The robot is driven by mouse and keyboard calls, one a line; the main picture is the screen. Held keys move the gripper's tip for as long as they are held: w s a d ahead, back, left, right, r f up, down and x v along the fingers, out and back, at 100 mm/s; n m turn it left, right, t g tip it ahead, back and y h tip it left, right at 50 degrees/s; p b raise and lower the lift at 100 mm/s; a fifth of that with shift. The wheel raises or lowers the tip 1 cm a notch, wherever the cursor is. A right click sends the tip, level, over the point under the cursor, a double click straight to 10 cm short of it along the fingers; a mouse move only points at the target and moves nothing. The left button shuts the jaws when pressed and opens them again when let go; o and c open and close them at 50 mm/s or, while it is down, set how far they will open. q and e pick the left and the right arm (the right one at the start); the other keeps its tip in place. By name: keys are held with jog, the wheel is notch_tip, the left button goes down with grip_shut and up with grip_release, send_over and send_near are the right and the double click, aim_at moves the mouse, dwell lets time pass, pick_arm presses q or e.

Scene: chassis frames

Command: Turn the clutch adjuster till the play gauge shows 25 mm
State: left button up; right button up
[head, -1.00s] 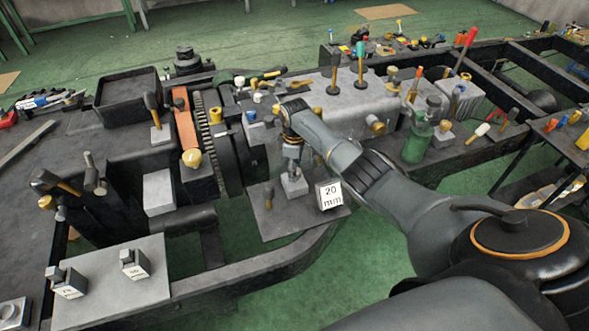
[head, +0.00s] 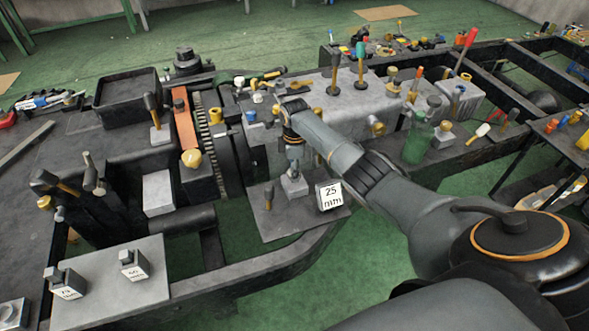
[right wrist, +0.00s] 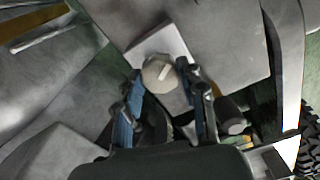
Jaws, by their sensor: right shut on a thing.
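The play gauge (head: 329,195) is a small white block on a grey plate (head: 282,226), and its face reads 25 mm. The clutch adjuster is a pale round knob on a light block (head: 294,186) beside the gauge. In the right wrist view the knob (right wrist: 159,74) shows a light raised bar on its top. My right gripper (head: 293,168) points down over the adjuster and is shut on it. In the right wrist view its two blue-grey fingers (right wrist: 165,84) stand on either side of the knob. My left gripper is not in view.
A small upright handle (head: 268,196) stands left of the adjuster on the same plate. Two marked blocks (head: 133,265) sit on a plate at lower left. A green bottle (head: 417,140) stands to the right of my arm. Dark frame rails surround the area.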

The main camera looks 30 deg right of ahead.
jog(key=o, duration=1.2)
jog(key=shift+r, duration=0.5)
notch_tip(320, 180, up, 11)
jog(key=shift+f, duration=0.1)
